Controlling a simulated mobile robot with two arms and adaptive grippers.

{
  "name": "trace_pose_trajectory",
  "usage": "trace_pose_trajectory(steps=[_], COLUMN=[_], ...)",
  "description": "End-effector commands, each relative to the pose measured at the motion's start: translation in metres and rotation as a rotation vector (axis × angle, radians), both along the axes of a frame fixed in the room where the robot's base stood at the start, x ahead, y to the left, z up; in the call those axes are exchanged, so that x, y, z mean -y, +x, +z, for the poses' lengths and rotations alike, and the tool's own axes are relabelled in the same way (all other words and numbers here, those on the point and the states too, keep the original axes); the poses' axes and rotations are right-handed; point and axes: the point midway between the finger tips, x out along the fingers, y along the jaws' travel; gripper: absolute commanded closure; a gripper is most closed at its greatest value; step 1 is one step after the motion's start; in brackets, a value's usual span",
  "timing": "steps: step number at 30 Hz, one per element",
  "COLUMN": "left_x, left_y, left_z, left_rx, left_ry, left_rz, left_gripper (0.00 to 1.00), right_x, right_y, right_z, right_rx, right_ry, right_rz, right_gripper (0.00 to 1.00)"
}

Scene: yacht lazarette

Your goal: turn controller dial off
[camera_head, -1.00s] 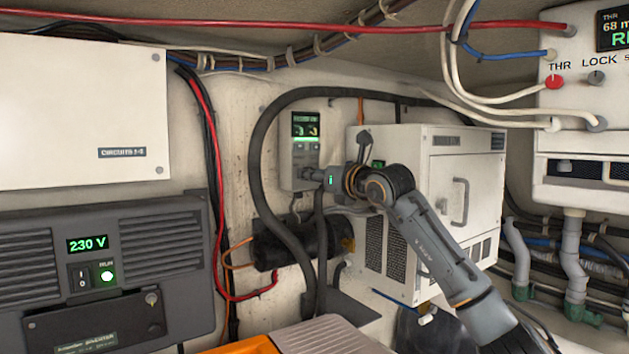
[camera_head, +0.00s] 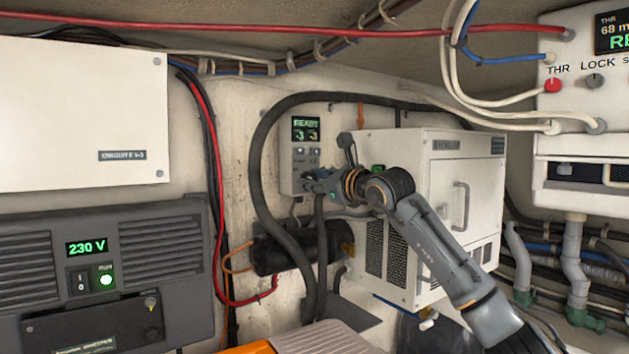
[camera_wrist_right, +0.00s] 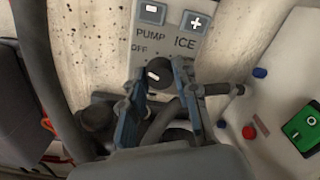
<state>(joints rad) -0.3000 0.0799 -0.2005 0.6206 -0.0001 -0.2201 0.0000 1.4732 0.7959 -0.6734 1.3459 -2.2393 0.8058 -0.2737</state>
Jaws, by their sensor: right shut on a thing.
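The controller (camera_head: 306,154) is a grey box on the back wall with a small lit screen reading READY above its buttons. In the right wrist view, its panel (camera_wrist_right: 166,48) has minus and plus buttons and the labels PUMP, OFF and ICE. The dark dial (camera_wrist_right: 157,72) with a white mark sits just below these labels. The mark lies on the dial's left part; its exact setting is hard to tell. My right gripper (camera_head: 308,183) is at the controller's lower end. In the wrist view its fingers (camera_wrist_right: 159,82) are shut on the dial. My left gripper is out of view.
A white cabinet (camera_head: 462,165) stands right of the controller, close to my right arm. A thick black hose (camera_head: 262,165) loops around the controller's left side. A dark cylinder (camera_head: 285,250) sits below. A 230 V unit (camera_head: 150,240) is at the left.

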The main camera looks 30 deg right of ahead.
Motion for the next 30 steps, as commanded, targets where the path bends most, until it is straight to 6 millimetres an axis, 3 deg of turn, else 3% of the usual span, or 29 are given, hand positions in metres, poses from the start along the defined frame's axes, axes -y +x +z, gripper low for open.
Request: trace_pose_trajectory(steps=[12,13,15,16,26,30], left_x=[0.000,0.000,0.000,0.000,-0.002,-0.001], left_y=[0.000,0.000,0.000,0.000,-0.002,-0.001], left_z=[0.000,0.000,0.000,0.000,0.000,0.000], left_rx=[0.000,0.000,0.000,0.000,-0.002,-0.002], left_ry=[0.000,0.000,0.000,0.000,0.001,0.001], left_rz=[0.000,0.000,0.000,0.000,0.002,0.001], left_gripper=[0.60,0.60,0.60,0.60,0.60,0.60], right_x=[0.000,0.000,0.000,0.000,0.001,0.003], right_y=[0.000,0.000,0.000,0.000,-0.002,-0.014], right_z=[-0.002,-0.002,-0.002,-0.002,0.000,0.000], right_rx=[-0.002,-0.002,-0.002,-0.002,0.000,0.001], right_ry=[-0.008,-0.008,-0.008,-0.007,-0.006,-0.008], right_rz=[0.000,0.000,0.000,-0.001,0.000,-0.001], right_gripper=[1.00,0.64,0.50,0.47,0.47,0.47])
